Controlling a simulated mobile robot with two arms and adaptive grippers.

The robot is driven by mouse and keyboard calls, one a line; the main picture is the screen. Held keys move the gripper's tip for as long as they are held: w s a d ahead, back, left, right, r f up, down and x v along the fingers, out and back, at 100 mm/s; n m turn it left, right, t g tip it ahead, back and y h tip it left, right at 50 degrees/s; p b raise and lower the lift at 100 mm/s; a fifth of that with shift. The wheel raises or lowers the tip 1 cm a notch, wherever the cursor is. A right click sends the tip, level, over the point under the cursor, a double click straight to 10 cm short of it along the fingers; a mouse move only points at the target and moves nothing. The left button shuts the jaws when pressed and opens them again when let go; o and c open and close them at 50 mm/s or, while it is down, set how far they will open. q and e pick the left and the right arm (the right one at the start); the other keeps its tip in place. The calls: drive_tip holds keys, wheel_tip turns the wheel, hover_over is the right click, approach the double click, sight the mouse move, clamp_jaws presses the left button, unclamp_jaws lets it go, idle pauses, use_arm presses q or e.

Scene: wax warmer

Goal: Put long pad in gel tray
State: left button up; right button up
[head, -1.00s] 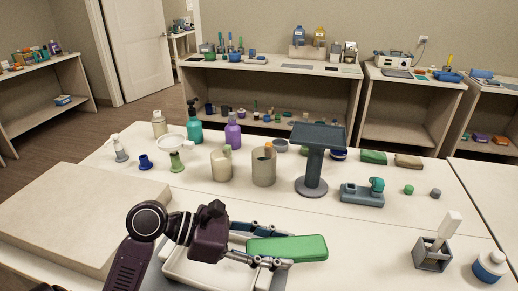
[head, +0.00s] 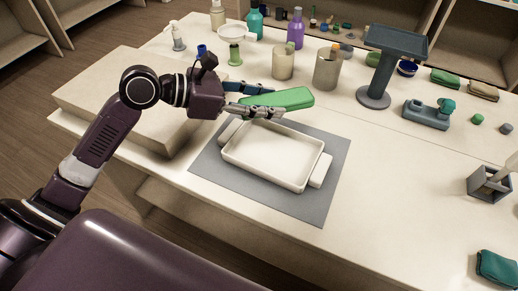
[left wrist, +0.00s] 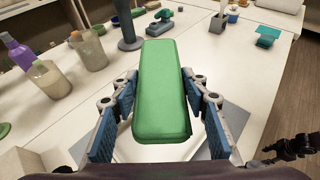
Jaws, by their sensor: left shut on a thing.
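The long pad (head: 276,103) is a green, rounded block. My left gripper (head: 262,109) is shut on its sides and holds it above the table, by the far edge of the tray in the head view. In the left wrist view the pad (left wrist: 162,90) points away from me between the blue-padded fingers (left wrist: 160,104). The gel tray (head: 243,167) is a white, shallow, empty tray with end handles. A dark gripper-like part, seemingly my right gripper (left wrist: 290,147), shows small at the right edge of the left wrist view; its opening is unclear.
A grey mat (head: 210,170) lies under the tray. A thick beige slab (head: 95,85) is left of it. Beige jars (head: 283,63), a dark stand (head: 374,97) and a blue-grey holder (head: 427,115) stand behind.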

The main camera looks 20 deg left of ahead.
use_arm(q)
wheel_tip(320, 180, down, 13)
drive_tip(key=shift+f+b, duration=0.2)
drive_tip(key=shift+b, duration=0.2)
drive_tip(key=shift+s+f, duration=0.15)
drive_tip(key=shift+f, duration=0.95)
drive_tip(key=shift+s+f, duration=0.1)
drive_tip(key=shift+f, duration=0.95)
clamp_jaws()
drive_tip(key=o, duration=1)
unclamp_jaws()
drive_tip(key=shift+o, duration=1)
drive_tip(key=shift+w, duration=0.2)
drive_tip(key=shift+s+r, duration=0.1)
drive_tip(key=shift+r, duration=0.05)
drive_tip(key=b+v, duration=0.1)
drive_tip(key=v, duration=1.1)
drive_tip(key=shift+r, duration=0.15)
